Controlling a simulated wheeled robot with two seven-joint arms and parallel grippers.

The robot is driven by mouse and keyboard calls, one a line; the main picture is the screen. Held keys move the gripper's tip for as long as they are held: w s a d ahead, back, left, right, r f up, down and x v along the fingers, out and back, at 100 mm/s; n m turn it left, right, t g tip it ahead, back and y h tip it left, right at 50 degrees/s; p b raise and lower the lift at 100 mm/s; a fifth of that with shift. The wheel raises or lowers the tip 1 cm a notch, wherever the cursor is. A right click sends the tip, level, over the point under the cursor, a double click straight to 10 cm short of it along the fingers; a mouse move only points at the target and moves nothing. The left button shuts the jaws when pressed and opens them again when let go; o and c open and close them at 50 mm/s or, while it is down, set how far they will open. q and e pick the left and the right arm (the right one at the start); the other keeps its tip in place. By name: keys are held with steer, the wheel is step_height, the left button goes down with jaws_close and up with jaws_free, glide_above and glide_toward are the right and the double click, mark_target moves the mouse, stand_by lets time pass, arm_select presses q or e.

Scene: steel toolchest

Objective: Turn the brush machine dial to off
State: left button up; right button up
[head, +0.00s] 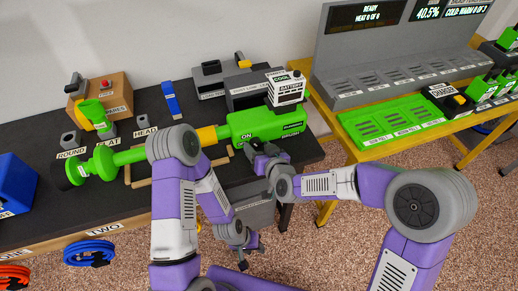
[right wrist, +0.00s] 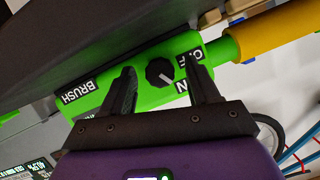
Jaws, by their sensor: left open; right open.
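The green brush machine (head: 262,125) lies on the dark bench, its body to the right and its long shaft running left. Its black dial (right wrist: 160,72) shows in the right wrist view, with a light mark that seems to point toward the ON label (right wrist: 183,88). The OFF label (right wrist: 188,58) is beside it, partly hidden by a finger. My right gripper (right wrist: 160,66) is open, its fingers on either side of the dial; contact cannot be told. In the head view my right gripper (head: 260,150) is at the machine's front. My left gripper (head: 247,257) is open and low before the bench.
A cardboard spares box (head: 115,92) stands at the back left. A yellow table (head: 325,125) with green trays is at the right.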

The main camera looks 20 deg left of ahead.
steer(key=shift+w, duration=0.15)
steer(key=c, duration=1)
steer(key=shift+a, duration=0.1)
steer(key=shift+c, duration=0.2)
